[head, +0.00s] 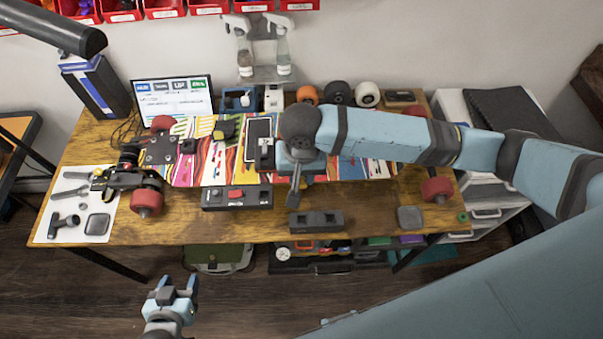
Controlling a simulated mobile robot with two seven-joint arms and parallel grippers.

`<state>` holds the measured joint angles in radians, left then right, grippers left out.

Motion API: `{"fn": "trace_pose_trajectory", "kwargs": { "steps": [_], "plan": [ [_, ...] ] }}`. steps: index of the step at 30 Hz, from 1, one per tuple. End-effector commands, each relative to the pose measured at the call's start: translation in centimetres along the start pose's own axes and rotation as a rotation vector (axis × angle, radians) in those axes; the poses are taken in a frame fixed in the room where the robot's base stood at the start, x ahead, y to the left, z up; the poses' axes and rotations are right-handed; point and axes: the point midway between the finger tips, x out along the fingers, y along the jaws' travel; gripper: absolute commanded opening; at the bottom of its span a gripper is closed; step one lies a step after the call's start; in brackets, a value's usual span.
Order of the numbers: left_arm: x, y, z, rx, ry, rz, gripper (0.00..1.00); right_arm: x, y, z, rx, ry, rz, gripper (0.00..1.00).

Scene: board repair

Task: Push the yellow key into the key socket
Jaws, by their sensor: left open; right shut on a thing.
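I cannot make out the yellow key; no yellow key shows clearly. My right gripper (294,199) points down at the front edge of the skateboard deck, and its fingers are shut. What it grips is too small or hidden to tell. Just below its tips, a dark block (315,221) with recesses lies on the table. Another dark block (237,197) with a red part on top lies to its left. I cannot tell which block holds the key socket. My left gripper (174,295) is open and empty, low in front of the table, over the floor.
A colourful skateboard deck (212,163) lies across the wooden table (185,231), with red wheels at its ends. A white tool mat (48,219) is at the left. A grey square piece (410,218) lies at the right. A screen (175,99) and several loose wheels stand behind.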

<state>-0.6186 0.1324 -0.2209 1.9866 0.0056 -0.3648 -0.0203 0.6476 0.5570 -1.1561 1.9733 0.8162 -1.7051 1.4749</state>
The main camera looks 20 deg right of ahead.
Motion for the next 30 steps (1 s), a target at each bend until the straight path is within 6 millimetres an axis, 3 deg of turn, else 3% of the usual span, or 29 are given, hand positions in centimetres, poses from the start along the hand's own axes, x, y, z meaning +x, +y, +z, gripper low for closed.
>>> {"fn": "trace_pose_trajectory", "kwargs": {
  "steps": [30],
  "plan": [
    [-1.6,0.1,-2.0,0.000,-0.003,0.000,0.55,-0.1,-6.9,-3.4,0.000,0.000,-0.002,0.01]
  ]
}}
